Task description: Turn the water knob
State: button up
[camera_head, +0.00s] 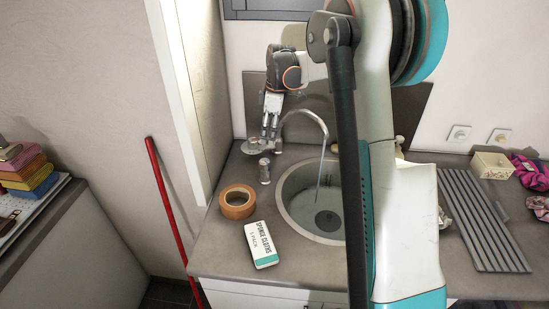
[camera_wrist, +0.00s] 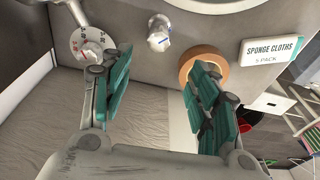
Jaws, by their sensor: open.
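A small silver knob (camera_head: 264,170) stands on the grey counter in front of the faucet (camera_head: 320,124). In the wrist view the knob (camera_wrist: 158,34) is at the top middle, ahead of the gap between my fingers. A round marked dial with a red spot (camera_wrist: 90,43) sits at the faucet's foot, partly behind my left finger. My gripper (camera_head: 270,132) points down near the faucet's foot, behind the knob. It is open and empty, its fingers wide apart in the wrist view (camera_wrist: 155,68). No contact with the knob shows.
A tape roll (camera_head: 237,202) and a sponge cloths pack (camera_head: 261,244) lie on the counter near the knob. The round sink (camera_head: 298,214) is to the right, with a thin water-like stream below the spout. A wall panel (camera_head: 252,95) stands behind my gripper.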

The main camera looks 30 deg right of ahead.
aim_at(264, 161)
jog(key=shift+g+h, duration=0.3)
jog(key=shift+h, duration=0.4)
jog(key=f, duration=0.4)
jog(key=a+f+b, duration=0.1)
jog(key=f, duration=0.3)
jog(key=w+f, duration=0.1)
jog(key=f, duration=0.3)
jog(key=shift+a+f, duration=0.2)
jog(key=shift+a, duration=0.05)
jog(key=c, duration=1.1)
